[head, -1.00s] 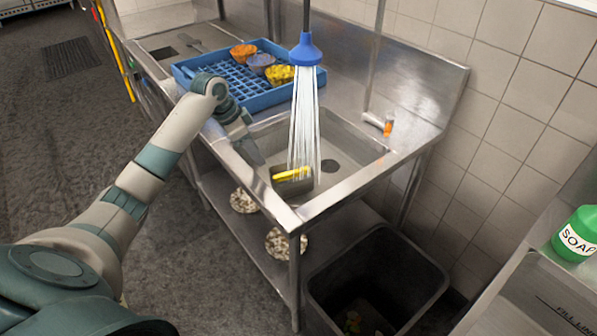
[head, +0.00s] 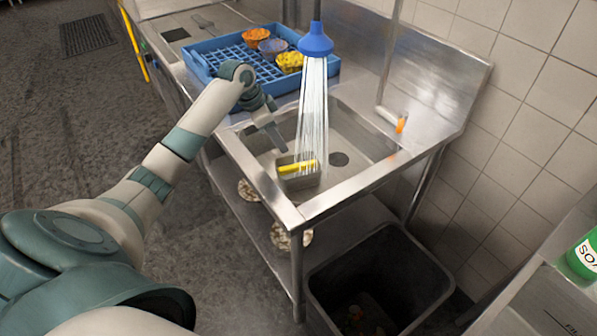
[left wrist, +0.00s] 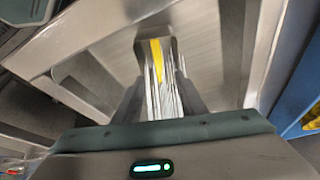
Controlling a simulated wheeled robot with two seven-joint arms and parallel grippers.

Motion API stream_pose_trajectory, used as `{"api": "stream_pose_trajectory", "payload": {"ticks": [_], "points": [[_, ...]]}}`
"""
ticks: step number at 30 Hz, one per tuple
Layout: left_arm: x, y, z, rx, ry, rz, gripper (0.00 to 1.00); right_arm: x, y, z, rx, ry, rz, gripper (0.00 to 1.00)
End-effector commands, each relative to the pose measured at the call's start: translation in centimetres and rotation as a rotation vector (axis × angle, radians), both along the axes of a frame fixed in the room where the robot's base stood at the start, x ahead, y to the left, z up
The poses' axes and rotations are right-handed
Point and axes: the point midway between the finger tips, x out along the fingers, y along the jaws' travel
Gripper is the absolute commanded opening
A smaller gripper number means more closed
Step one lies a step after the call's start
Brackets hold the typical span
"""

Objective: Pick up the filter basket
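The filter basket (head: 297,182) is a small grey metal box with a yellow handle (head: 297,167). It is in the sink (head: 352,140), under a running water spray. My left gripper (head: 276,143) is over the sink, behind and slightly left of the basket, apart from it. In the left wrist view the basket (left wrist: 145,46) and its yellow handle lie beyond my fingers (left wrist: 160,88). The fingers are apart with only the water stream seen between them. The spray blurs part of the basket. My right gripper is not in view.
A blue spray head (head: 315,40) hangs above the sink. A blue rack (head: 215,58) with several small bowls stands behind the sink. A black bin (head: 385,270) is on the floor at front right. A green soap bottle (head: 585,257) is at the right edge.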

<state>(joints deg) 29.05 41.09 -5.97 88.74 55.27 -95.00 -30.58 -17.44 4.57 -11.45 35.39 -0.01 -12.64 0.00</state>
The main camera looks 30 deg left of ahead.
Motion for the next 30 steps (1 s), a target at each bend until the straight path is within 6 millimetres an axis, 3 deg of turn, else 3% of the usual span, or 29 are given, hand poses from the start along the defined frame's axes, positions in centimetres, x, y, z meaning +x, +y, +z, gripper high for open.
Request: {"api": "stream_pose_trajectory", "payload": {"ticks": [4,18,30], "points": [[0.6,-0.7,-2.1,-0.004,0.004,0.0,0.38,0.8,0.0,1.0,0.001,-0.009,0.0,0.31],[2.9,-2.4,-9.1,-0.001,0.002,0.001,0.38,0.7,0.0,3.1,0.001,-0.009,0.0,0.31],[3.2,-2.6,-9.9,0.0,0.0,-0.001,0.38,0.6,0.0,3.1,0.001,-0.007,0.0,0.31]]}}
